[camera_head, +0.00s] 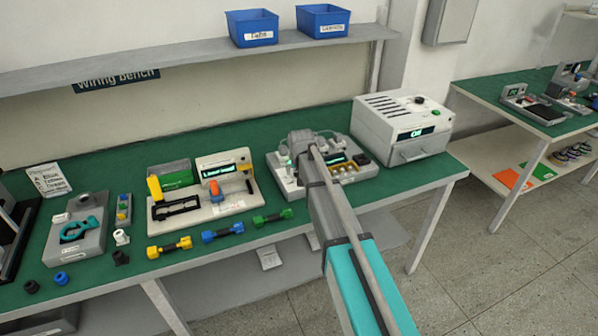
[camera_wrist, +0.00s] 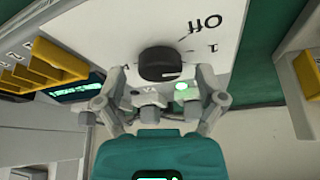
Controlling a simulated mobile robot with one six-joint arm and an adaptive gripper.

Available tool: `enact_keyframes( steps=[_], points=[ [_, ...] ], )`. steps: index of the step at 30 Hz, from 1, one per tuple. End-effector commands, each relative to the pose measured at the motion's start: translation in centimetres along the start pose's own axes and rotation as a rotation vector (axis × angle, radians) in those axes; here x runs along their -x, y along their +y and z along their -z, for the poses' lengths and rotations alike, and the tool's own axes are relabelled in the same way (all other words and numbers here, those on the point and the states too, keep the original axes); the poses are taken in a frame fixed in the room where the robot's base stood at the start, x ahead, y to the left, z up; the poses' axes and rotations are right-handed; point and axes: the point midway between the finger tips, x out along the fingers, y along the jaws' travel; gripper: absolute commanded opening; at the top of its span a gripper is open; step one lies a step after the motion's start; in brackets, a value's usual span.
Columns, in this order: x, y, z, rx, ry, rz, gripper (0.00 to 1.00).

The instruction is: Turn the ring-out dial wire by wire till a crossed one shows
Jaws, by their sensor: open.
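The ring-out tester (camera_head: 368,172) is a pale unit on the green bench in the head view. Its black round dial (camera_wrist: 160,64) shows in the wrist view on a white panel, with "Off" and "1" printed upside down beside it. My gripper (camera_wrist: 160,78) is open, its two fingers apart on either side of the dial; contact cannot be told. In the head view my gripper (camera_head: 303,140) is over the tester and hides its dial. A green lamp (camera_wrist: 181,87) is lit near the dial. The tester's display (camera_wrist: 76,92) has green text too small to read.
Yellow connectors (camera_wrist: 58,58) stand beside the display. A white box reading "Off" (camera_head: 402,132) stands right of the tester. A fixture (camera_head: 205,205) and yellow, blue and green connector pieces (camera_head: 222,232) lie to the left. Blue bins (camera_head: 252,28) sit on the shelf above.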

Motion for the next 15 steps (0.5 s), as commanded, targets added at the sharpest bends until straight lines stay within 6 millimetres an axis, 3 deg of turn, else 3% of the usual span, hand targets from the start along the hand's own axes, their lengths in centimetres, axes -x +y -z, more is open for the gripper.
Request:
enact_keyframes(
  steps=[15],
  points=[
    [0.01,0.05,-0.01,0.032,0.000,0.014,0.90]
  ],
)
